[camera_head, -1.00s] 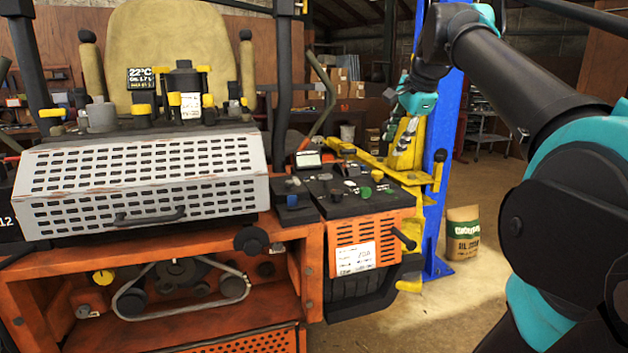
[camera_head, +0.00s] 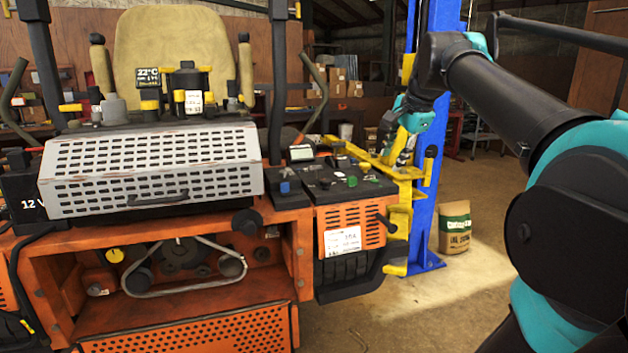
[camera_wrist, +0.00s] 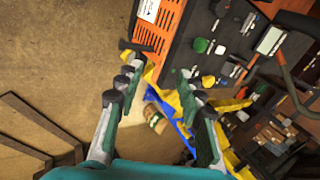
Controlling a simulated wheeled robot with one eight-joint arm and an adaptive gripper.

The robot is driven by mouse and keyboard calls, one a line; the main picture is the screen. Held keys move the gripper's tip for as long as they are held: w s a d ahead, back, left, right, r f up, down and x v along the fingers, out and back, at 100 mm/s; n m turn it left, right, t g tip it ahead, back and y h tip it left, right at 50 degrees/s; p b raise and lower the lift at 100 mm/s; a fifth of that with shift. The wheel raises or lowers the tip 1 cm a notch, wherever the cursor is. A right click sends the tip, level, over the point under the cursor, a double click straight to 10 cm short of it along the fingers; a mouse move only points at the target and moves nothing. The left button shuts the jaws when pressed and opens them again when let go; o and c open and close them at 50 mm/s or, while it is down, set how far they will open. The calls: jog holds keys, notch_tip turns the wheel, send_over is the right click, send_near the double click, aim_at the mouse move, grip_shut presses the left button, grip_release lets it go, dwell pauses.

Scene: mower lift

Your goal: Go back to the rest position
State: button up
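My gripper (camera_wrist: 156,88) is open and empty in the wrist view, its two fingers spread apart with the floor and mower visible between and beyond them. In the head view my gripper (camera_head: 398,145) is small and partly hidden, hanging from my folded wrist in front of the blue and yellow lift post. The orange mower (camera_head: 180,318) stands at left and centre, with its side console (camera_head: 340,182) of knobs and buttons nearest the gripper. In the wrist view the console (camera_wrist: 215,45) is at upper right. The gripper touches nothing that I can see.
The blue lift post (camera_head: 430,215) with yellow arms (camera_head: 405,172) stands right of the mower. A paper sack (camera_head: 455,227) stands on the floor beside it. Slatted dark bars (camera_wrist: 35,125) show at left in the wrist view. The floor at right is clear.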

notch_tip(320, 180, down, 12)
jog(key=n, duration=0.4)
jog(key=s+f+n, duration=0.3)
jog(key=s+f, duration=0.3)
jog(key=f, duration=0.3)
jog(key=s+f+n+g+h, duration=0.1)
jog(key=s+f+n, duration=0.2)
jog(key=s+f, duration=0.3)
jog(key=s+a+f+n, duration=0.1)
jog(key=s+f+n, duration=0.2)
jog(key=f, duration=1.1)
jog(key=s, duration=0.3)
jog(key=shift+h, duration=0.3)
jog(key=shift+w+a, duration=0.1)
jog(key=shift+c, duration=0.5)
